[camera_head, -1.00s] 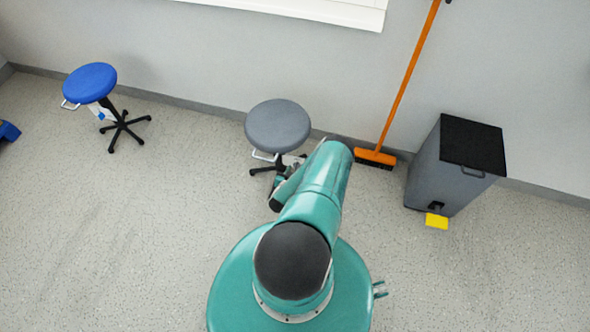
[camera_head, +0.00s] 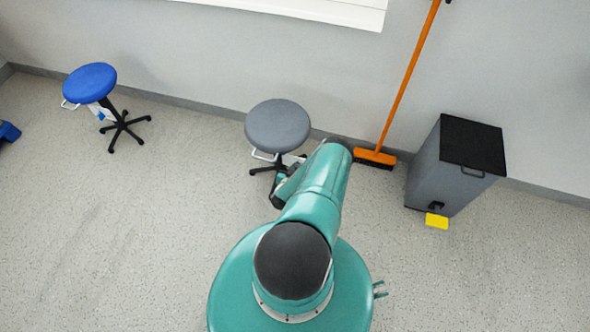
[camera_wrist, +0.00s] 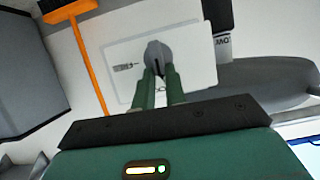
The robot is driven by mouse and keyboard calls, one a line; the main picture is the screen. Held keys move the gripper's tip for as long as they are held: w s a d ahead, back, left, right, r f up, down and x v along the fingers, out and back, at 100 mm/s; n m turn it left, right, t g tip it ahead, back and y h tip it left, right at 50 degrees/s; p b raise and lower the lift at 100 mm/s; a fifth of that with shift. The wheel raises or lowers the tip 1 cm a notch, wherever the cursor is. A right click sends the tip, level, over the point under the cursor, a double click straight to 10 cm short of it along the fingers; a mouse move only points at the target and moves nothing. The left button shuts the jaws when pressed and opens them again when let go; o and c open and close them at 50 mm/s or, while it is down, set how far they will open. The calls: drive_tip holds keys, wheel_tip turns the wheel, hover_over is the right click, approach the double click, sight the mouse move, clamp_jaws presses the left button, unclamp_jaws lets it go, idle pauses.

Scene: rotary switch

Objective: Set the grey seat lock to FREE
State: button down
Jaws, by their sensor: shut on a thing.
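The grey stool (camera_head: 278,126) stands near the wall in the head view, with my arm reaching to its lower right side. In the wrist view its seat (camera_wrist: 270,82) shows edge-on at the right. A white plate (camera_wrist: 195,62) below the seat carries a dark grey rotary knob (camera_wrist: 156,55) and a small printed mark at its left. My gripper (camera_wrist: 158,78) is shut on the knob, with one green finger on each side. The fingers hide part of the knob and plate.
An orange broom (camera_head: 375,157) leans on the wall just right of the stool. A blue stool (camera_head: 91,84) stands at the left. The floor between the two stools is clear.

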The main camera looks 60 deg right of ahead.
drive_tip(key=m+t, duration=0.1)
drive_tip(key=m, duration=0.1)
drive_tip(key=s+f+m+t, duration=0.1)
drive_tip(key=m+t, duration=0.1)
drive_tip(key=m, duration=0.1)
drive_tip(key=s+m+t, duration=0.1)
drive_tip(key=m+t, duration=0.1)
drive_tip(key=m, duration=0.1)
drive_tip(key=shift+s+d+f, duration=0.15)
drive_tip(key=shift+d, duration=0.05)
idle(0.5)
idle(0.4)
drive_tip(key=c, duration=1.4)
unclamp_jaws()
drive_tip(key=shift+c, duration=0.2)
drive_tip(key=v, duration=1.3)
drive_tip(key=shift+s+a+f, duration=0.25)
drive_tip(key=shift+a+f, duration=0.05)
drive_tip(key=shift+a, duration=0.15)
